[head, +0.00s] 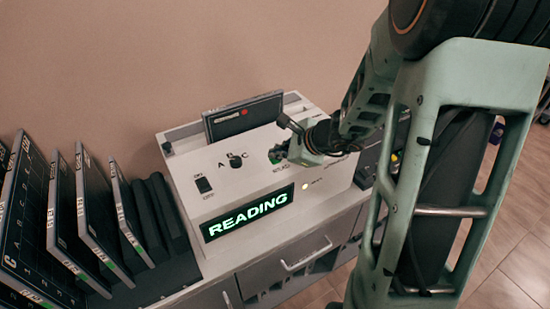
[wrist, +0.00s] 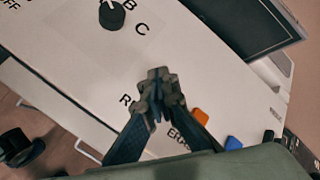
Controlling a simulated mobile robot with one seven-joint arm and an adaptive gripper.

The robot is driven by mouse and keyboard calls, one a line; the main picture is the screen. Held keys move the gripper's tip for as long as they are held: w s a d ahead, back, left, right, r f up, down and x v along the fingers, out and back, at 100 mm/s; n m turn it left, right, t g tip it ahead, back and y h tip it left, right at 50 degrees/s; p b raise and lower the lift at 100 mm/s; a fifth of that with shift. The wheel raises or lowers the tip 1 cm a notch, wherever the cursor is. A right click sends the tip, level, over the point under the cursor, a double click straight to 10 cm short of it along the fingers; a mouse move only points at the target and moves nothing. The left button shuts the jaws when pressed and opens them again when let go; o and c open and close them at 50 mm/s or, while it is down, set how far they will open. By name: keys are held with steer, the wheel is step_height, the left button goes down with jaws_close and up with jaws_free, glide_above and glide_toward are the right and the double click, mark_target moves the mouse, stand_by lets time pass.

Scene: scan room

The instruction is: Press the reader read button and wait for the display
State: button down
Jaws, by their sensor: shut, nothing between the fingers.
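The reader (head: 252,195) is a pale box on a cabinet. Its front display (head: 247,212) is lit and shows "READING" in bright letters. A small light (head: 305,185) glows to the right of the display. A dark cassette (head: 243,114) stands in the slot at the back of the reader. My gripper (head: 276,155) is shut and empty over the right part of the reader's top. In the wrist view its closed fingertips (wrist: 157,78) cover the place by a label starting with "R". The read button is hidden there, and I cannot tell whether the fingertips touch it.
The A-B-C knob (head: 236,160) and a rocker switch (head: 203,185) are left of my gripper. An orange button (wrist: 200,116) and a blue one (wrist: 233,143) show beside my fingers. Several dark cassettes (head: 95,215) stand in a rack at the left.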

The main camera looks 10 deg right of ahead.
mark_target(277, 161)
steer(key=shift+r, duration=0.1)
steer(key=shift+r+p, duration=0.7)
steer(key=shift+r, duration=0.1)
step_height(277, 161, up, 5)
steer(key=p, duration=0.4)
steer(key=shift+d, duration=0.1)
stand_by(0.8)
